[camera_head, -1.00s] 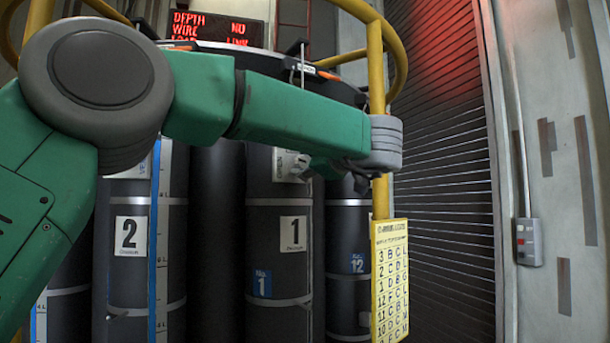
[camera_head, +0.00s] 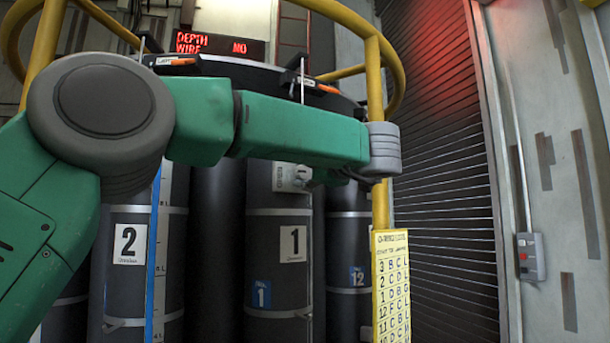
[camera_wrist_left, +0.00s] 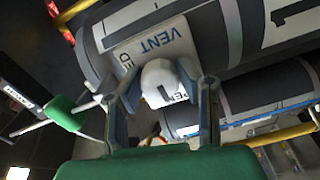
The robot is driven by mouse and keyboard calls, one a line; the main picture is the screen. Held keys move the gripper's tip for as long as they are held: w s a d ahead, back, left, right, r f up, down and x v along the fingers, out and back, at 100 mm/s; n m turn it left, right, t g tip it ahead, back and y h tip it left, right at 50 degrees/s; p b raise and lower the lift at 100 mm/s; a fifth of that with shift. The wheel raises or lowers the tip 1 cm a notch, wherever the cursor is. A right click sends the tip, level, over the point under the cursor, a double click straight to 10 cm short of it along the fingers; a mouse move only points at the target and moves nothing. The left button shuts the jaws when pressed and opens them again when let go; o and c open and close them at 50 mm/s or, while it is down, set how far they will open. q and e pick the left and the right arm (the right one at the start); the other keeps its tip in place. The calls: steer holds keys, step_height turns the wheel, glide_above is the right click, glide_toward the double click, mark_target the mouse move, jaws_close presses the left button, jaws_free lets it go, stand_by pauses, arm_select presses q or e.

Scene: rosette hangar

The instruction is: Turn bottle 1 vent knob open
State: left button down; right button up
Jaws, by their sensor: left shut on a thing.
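Bottle 1 (camera_head: 262,222) is a dark upright cylinder with a white "1" label, in the middle of the head view. Its pale vent plate (camera_head: 290,178) shows high on its side, partly behind my arm. The white rounded vent knob (camera_wrist_left: 160,82) stands out from the plate. My left gripper (camera_wrist_left: 168,98) has a finger on each side of the knob and is shut on it. In the head view this gripper is mostly hidden behind my green arm. My right gripper is out of view.
Bottle 2 (camera_head: 128,275) stands to the left and bottle 12 (camera_head: 350,240) to the right. A yellow post (camera_head: 380,205) carries a yellow letter chart (camera_head: 390,290) close to my wrist. Yellow rails curve above. A ribbed shutter (camera_head: 440,190) is at right.

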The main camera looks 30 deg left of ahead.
arm_select(q)
steer(key=c, duration=1.2)
jaws_free()
steer(key=shift+f, duration=0.3)
steer(key=shift+w, duration=0.15)
steer(key=shift+r, duration=0.15)
steer(key=shift+d, duration=0.2)
steer(key=v, duration=1.1)
steer(key=shift+d, duration=0.35)
steer(key=shift+a, duration=0.15)
